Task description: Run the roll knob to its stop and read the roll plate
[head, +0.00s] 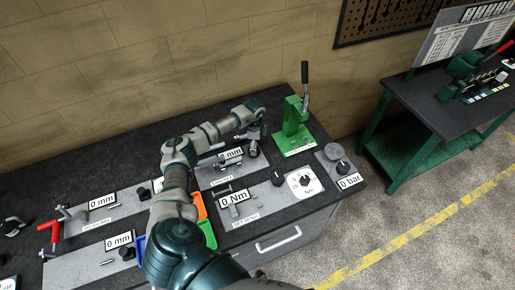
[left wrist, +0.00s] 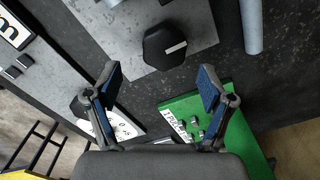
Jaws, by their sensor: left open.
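A black faceted knob (left wrist: 165,47) with a white line on its top stands on a grey plate (left wrist: 88,30) in the left wrist view. I take it as the roll knob. My left gripper (left wrist: 158,78) is open, its two blue-padded fingers apart on either side below the knob in the picture, holding nothing. In the head view my left gripper (head: 252,146) is over the bench beside the green press, covering the knob. A white plate reading "mm" (head: 232,154) is just left of it; its figure is not clear. My right gripper is not in view.
The green press (head: 293,125) with a raised lever stands close right of the gripper. A white Nm dial (head: 305,182), a "0 bar" plate (head: 348,182) and orange and green bins (head: 208,234) are nearer the front. A grey cylinder (left wrist: 251,25) lies near the knob.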

